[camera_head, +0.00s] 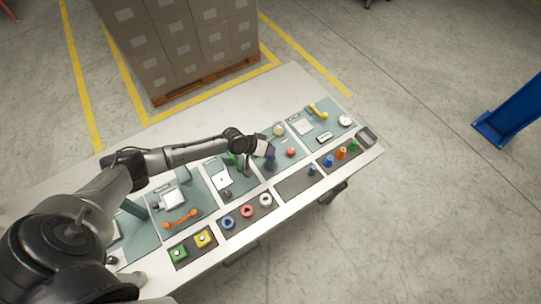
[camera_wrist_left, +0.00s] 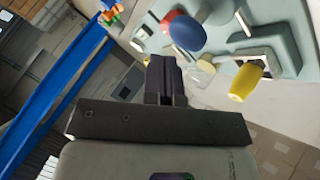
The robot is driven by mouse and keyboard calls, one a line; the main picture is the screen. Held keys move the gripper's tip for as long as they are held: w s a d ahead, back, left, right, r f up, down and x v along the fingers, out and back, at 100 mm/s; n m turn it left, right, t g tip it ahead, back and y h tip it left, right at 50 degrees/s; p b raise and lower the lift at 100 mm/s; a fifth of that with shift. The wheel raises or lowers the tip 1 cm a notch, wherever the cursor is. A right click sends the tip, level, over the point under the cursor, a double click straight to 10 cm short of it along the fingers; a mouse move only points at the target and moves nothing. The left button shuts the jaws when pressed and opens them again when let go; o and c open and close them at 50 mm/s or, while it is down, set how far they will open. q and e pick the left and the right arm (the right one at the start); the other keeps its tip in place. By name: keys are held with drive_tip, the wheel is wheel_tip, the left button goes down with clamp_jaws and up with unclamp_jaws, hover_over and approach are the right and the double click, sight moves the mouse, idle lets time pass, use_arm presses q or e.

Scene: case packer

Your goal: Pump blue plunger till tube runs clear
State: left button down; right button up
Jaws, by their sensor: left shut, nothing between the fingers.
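The blue plunger (camera_head: 270,162) stands on a teal panel in the middle of the table. In the left wrist view its round blue knob (camera_wrist_left: 187,33) shows just past my fingertips and slightly right. My left gripper (camera_head: 269,150) is over that panel, close to the plunger; in the wrist view its fingers (camera_wrist_left: 166,62) are shut and empty. I cannot tell from these views whether the fingers touch the knob. The tube and its contents are not clearly visible. My right gripper is not in view.
A red knob (camera_head: 291,152) sits right of the plunger, and a yellow handle (camera_head: 318,111) is on the far-right panel. Colored rings (camera_head: 247,211) and small parts (camera_head: 341,153) line the table's front edge. Stacked cartons (camera_head: 180,45) stand behind the table.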

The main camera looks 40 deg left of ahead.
use_arm(q)
drive_tip(key=shift+r, duration=0.1)
wheel_tip(320, 180, up, 5)
drive_tip(key=p, duration=0.4)
idle(0.9)
